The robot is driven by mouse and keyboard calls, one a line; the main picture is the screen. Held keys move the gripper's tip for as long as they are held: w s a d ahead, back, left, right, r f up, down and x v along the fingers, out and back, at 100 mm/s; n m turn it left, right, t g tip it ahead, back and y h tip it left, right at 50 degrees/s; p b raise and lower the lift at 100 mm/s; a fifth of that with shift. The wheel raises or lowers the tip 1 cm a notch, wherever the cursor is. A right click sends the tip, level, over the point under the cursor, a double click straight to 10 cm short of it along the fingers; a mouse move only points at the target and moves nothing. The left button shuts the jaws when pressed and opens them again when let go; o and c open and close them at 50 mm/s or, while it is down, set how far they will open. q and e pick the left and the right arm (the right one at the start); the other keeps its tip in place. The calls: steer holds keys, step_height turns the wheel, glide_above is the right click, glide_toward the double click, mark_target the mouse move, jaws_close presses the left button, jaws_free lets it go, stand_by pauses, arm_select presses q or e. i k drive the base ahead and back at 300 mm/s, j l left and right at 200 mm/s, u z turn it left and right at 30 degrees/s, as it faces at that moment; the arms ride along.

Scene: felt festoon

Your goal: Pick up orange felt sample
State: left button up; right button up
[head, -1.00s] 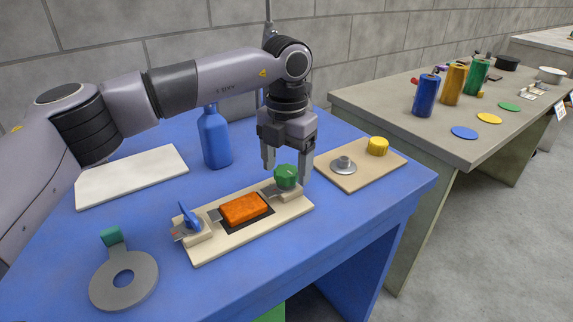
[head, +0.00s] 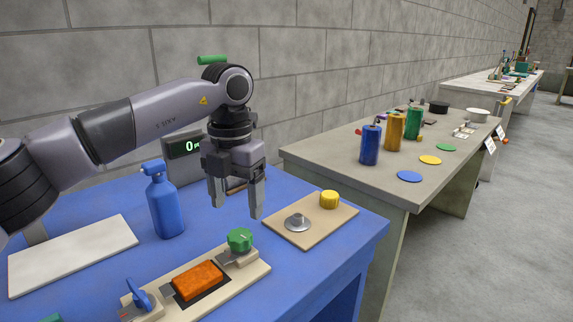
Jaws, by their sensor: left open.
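The orange felt sample (head: 199,280) is a thick orange block lying on a dark patch in the middle of a pale wooden fixture (head: 238,283) on the blue table. A green knob (head: 240,239) sits at the fixture's far right end and a blue lever (head: 140,296) at its near left end. My left gripper (head: 237,211) is open and empty, pointing down. In the picture its fingertips are just above the green knob, apart from the orange sample. My right gripper is out of view.
A blue bottle (head: 165,205) stands left of my left gripper, by a white board (head: 75,254). A display box (head: 186,150) is behind it. A wooden board (head: 312,222) with a metal disc (head: 298,222) and yellow knob (head: 330,199) lies to the right.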

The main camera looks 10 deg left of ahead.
mark_target(195, 281)
steer(key=k, duration=1)
